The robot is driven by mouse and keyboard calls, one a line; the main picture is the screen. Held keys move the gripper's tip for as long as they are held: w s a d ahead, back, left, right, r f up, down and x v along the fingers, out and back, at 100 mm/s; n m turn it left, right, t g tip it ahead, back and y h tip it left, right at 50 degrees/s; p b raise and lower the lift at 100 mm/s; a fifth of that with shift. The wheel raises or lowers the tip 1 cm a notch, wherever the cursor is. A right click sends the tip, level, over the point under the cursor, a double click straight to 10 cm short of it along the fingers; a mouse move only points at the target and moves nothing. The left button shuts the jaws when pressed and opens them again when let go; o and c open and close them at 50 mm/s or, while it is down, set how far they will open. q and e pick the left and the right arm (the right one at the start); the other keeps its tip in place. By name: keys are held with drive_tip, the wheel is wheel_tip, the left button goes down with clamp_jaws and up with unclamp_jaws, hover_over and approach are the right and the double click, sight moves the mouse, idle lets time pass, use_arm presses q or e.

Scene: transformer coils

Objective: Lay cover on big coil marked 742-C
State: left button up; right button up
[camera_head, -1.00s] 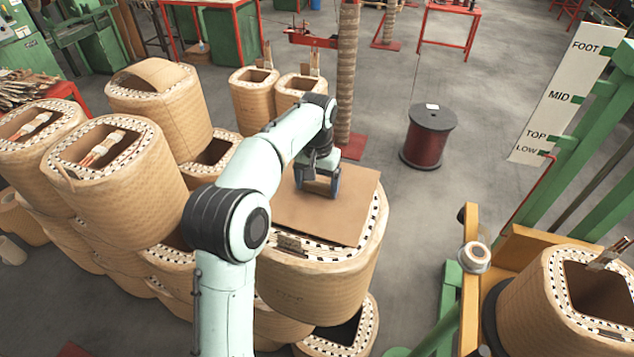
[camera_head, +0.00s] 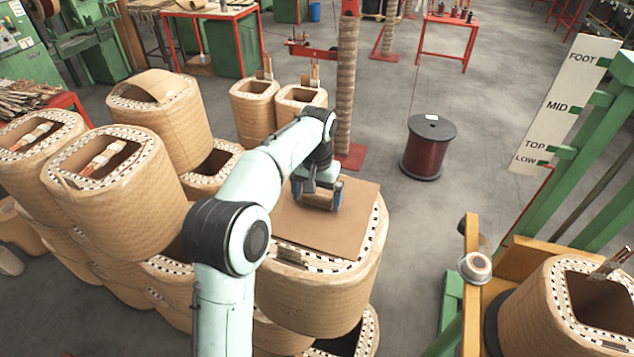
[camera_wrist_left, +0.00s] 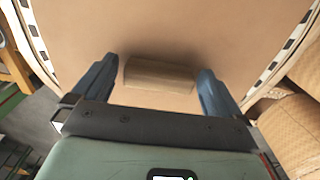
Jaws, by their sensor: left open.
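The cover, a flat brown board (camera_head: 345,222), lies on top of a big tan coil (camera_head: 320,300) with a black-and-white checked rim. It hides the coil's opening, while the rim shows at the right and front. No 742-C marking is readable. My left gripper (camera_head: 317,200) points down over the cover with its fingers spread. In the left wrist view, a small brown block (camera_wrist_left: 160,75) stands on the cover (camera_wrist_left: 165,30) between the open fingers, with a gap on each side. My right gripper is not in view.
Stacked coils (camera_head: 115,190) crowd the left. Two smaller coils (camera_head: 255,110) stand behind, near a wrapped column (camera_head: 346,90). A dark red spool (camera_head: 425,150) stands on open floor. At right are another coil (camera_head: 560,310) and a green frame with a height board (camera_head: 555,110).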

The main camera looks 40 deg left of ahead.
sight(318, 195)
use_arm(q)
wheel_tip(318, 195, up, 13)
drive_tip(key=p, duration=0.2)
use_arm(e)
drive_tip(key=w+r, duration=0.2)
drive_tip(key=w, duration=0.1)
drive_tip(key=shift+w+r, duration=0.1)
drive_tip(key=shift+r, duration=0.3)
